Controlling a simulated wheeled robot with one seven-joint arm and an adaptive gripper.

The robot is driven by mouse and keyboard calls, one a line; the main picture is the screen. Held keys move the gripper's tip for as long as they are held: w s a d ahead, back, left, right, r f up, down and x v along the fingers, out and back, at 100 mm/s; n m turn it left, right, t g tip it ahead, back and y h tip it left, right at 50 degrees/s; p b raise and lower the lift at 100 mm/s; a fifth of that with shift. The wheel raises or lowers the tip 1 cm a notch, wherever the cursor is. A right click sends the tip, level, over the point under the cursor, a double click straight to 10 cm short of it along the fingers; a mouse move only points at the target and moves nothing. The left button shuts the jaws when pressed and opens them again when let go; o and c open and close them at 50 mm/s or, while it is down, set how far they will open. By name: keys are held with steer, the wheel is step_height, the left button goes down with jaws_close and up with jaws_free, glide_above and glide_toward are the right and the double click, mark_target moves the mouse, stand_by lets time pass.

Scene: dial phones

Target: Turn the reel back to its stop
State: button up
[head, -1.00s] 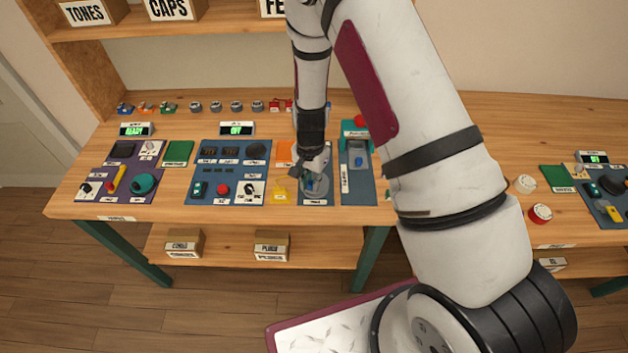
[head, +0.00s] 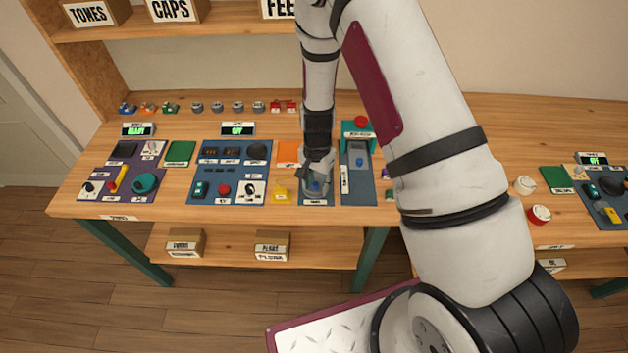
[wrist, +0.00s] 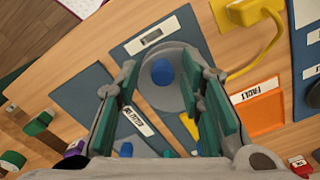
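The reel is a round grey disc (wrist: 176,98) with a blue knob (wrist: 162,72) standing on it, on a dark blue panel (wrist: 128,57). In the head view the reel (head: 318,191) is at the front of the table, partly hidden by my gripper (head: 318,168). In the wrist view my gripper (wrist: 160,63) is open, with one finger on each side of the blue knob. Clear gaps show between the knob and both fingers. I cannot tell how high the fingertips are above the disc.
A yellow handle (wrist: 262,38) stands close beside the reel, with an orange pad (wrist: 262,112) near it. In the head view a blue-grey panel with a slider (head: 358,178) lies just right, and a panel with switches and buttons (head: 234,173) lies left.

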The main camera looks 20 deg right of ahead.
steer(key=shift+r+p, duration=0.9)
steer(key=shift+r, duration=3.15)
steer(key=shift+w+a+r, duration=0.1)
steer(key=shift+r, duration=0.2)
step_height(320, 180, up, 12)
steer(key=f+n+t+b, duration=0.1)
steer(key=n, duration=0.1)
glide_above(316, 184)
steer(key=s+r+n+t+y+b, duration=0.15)
steer(key=s+r, duration=0.25)
steer(key=r, duration=0.7)
steer(key=s+d+r+n+t+b, duration=0.1)
steer(key=s+r+n, duration=0.2)
steer(key=s+r, duration=0.2)
steer(key=s+d+r+n+t+h+b, duration=0.1)
steer(key=s+r, duration=0.4)
steer(key=s, duration=0.6)
steer(key=shift+s+d+r+n+t, duration=0.2)
steer(key=shift+n+t, duration=0.35)
steer(key=shift+n, duration=0.5)
